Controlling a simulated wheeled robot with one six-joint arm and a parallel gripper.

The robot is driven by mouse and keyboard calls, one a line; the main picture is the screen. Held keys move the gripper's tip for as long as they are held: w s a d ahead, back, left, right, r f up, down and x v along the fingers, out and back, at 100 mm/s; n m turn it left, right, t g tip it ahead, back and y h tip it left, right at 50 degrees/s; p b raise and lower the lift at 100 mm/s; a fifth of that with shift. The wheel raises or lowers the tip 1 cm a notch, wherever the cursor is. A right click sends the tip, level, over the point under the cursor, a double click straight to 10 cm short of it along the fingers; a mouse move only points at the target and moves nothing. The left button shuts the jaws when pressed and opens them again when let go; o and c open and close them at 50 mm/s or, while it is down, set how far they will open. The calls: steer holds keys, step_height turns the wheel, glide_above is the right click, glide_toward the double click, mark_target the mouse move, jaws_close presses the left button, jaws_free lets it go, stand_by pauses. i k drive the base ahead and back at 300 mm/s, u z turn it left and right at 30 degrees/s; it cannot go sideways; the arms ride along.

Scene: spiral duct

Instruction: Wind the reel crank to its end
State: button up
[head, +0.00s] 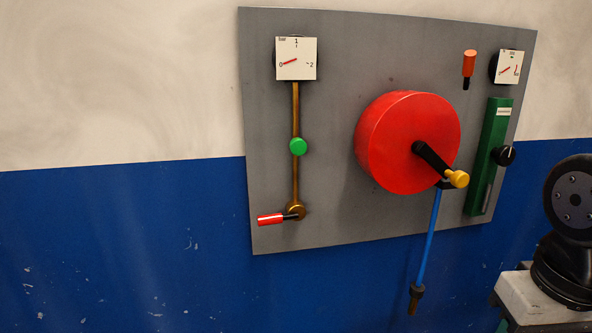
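A red reel (392,150) is mounted on a grey wall panel in the head view. Its black crank arm (432,158) runs from the hub down and to the right, and ends in a yellow knob (457,179). A blue hose (429,235) hangs from below the reel, with a dark and brownish nozzle (415,300) at its lower end. My gripper is not in view; only a dark part of my own body shows at the right edge. Nothing touches the crank.
On the grey panel (350,40), left of the reel, are a gauge (296,58), a brass pipe (295,112) with a green knob (298,146), and a red lever (271,219). Right of it are an orange handle (469,63), another gauge (508,67), and a green box (490,150) with a black knob (505,155).

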mark_target(459, 179)
steer(key=z, duration=0.35)
steer(key=k, duration=0.4)
steer(key=z, duration=0.95)
